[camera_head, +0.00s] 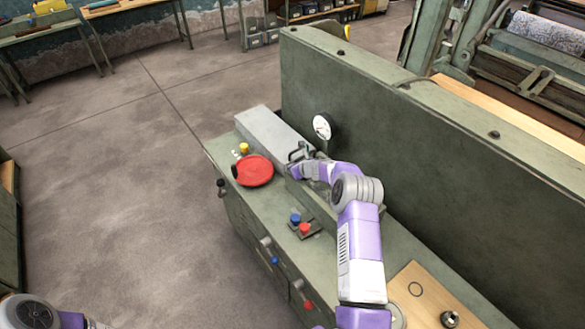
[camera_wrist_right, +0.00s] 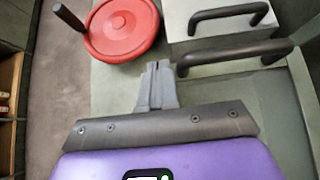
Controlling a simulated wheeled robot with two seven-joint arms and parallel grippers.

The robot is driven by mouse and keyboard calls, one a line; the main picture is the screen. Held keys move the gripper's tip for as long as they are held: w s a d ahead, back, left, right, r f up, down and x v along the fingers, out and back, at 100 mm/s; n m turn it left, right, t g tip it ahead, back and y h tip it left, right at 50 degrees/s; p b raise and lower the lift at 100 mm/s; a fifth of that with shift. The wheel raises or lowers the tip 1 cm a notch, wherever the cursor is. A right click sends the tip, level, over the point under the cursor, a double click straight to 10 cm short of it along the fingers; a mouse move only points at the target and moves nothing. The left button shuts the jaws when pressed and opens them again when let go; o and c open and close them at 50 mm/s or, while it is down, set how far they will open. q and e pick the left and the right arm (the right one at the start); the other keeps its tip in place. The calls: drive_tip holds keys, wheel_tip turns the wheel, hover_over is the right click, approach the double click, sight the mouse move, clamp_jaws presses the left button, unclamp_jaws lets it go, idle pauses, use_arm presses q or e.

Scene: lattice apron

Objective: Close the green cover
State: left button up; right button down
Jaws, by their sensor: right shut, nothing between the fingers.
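The green cover (camera_head: 308,199) lies low on the green bench top, mostly hidden behind my right arm in the head view. In the right wrist view its pale green surface (camera_wrist_right: 217,92) carries a dark bar handle (camera_wrist_right: 235,55). My right gripper (camera_wrist_right: 157,70) is shut and empty, its tips just left of that handle's left end; I cannot tell if they touch. In the head view the right gripper (camera_head: 298,160) is over the bench beside the grey cover. I cannot tell how far the green cover is open. My left gripper is out of view.
A grey cover (camera_head: 268,130) with its own handle (camera_wrist_right: 228,14) adjoins the green one. A red handwheel (camera_head: 253,171) is left of the gripper. A tall green panel (camera_head: 400,115) with a gauge (camera_head: 321,127) rises behind. Blue (camera_head: 295,218) and red (camera_head: 305,228) buttons sit in front.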

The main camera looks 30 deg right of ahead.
wheel_tip(320, 180, up, 5)
drive_tip(key=p, duration=0.3)
drive_tip(key=shift+f, duration=0.2)
wheel_tip(320, 180, up, 9)
drive_tip(key=s+a+f+n+g+y, duration=0.1)
drive_tip(key=s+a+f+n+g, duration=0.5)
drive_tip(key=s+a+f+n, duration=0.9)
drive_tip(key=s+a+f+n+g+y, duration=0.1)
drive_tip(key=s+a+f+n, duration=0.1)
drive_tip(key=s+a+n, duration=0.55)
drive_tip(key=s+a+f+n+g+y, duration=0.15)
drive_tip(key=s+a+n, duration=0.3)
drive_tip(key=s, duration=0.55)
drive_tip(key=s+a+f+n+g, duration=0.1)
drive_tip(key=s+a+f+n, duration=0.2)
drive_tip(key=s+a+n, duration=0.45)
wheel_tip(320, 180, down, 12)
drive_tip(key=s+d+m+b, duration=0.1)
drive_tip(key=m+b, duration=0.1)
drive_tip(key=b, duration=1)
drive_tip(key=shift+d+r, duration=0.15)
drive_tip(key=shift+s, duration=0.1)
